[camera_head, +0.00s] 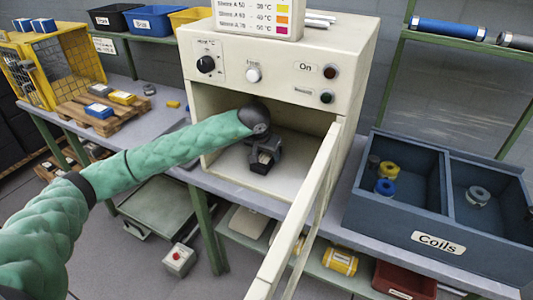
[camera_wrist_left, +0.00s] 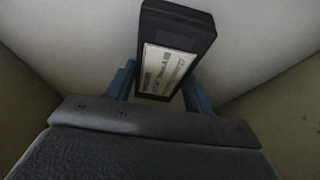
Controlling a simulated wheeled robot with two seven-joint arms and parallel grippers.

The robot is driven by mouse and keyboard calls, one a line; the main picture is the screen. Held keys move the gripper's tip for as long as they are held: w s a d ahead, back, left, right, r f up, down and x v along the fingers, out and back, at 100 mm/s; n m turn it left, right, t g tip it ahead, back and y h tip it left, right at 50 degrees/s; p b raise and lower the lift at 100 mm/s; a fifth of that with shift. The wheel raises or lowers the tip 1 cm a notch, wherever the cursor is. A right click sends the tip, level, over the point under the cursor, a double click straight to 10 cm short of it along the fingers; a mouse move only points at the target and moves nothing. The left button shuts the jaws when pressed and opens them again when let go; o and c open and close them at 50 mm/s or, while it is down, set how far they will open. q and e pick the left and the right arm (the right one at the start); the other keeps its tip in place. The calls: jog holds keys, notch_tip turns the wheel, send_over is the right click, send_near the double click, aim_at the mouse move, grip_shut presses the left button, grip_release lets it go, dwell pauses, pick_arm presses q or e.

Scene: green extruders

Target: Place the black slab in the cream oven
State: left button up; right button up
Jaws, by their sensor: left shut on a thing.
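The cream oven (camera_head: 355,65) stands on the bench with its door (camera_head: 303,215) swung open toward me. My left arm reaches into the oven's chamber. My left gripper (camera_head: 264,158) is inside, low over the chamber floor, and is shut on the black slab (camera_head: 261,168). In the left wrist view the black slab (camera_wrist_left: 196,25) with a pale printed label sits between the two blue fingers (camera_wrist_left: 160,88). I cannot tell whether the slab touches the oven floor. My right gripper is not in view.
A blue-grey Coils box (camera_head: 480,240) with several coils stands right of the oven, past the open door. A wooden pallet (camera_head: 85,125) with small blocks and a yellow cage (camera_head: 75,60) are at left. Coloured bins (camera_head: 150,20) line the back. The oven's side walls are close around my gripper.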

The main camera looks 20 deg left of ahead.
aim_at(267, 154)
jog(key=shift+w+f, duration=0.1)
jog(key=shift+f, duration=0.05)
pick_arm(q)
jog(key=o, duration=1.1)
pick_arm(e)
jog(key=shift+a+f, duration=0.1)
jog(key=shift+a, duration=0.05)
pick_arm(q)
jog(key=shift+o, duration=0.2)
jog(key=shift+s+r, duration=0.1)
jog(key=shift+r, duration=0.15)
jog(key=v, duration=0.2)
jog(key=shift+s+a+r+b, duration=0.1)
jog(key=shift+s+r+b, duration=0.05)
jog(key=shift+r+b, duration=0.2)
jog(key=s, duration=0.4)
jog(key=s+a+b, duration=0.1)
jog(key=s, duration=0.2)
jog(key=s+a+b, duration=0.1)
jog(key=s, duration=0.3)
jog(key=shift+s+a, duration=0.1)
jog(key=shift+s, duration=0.3)
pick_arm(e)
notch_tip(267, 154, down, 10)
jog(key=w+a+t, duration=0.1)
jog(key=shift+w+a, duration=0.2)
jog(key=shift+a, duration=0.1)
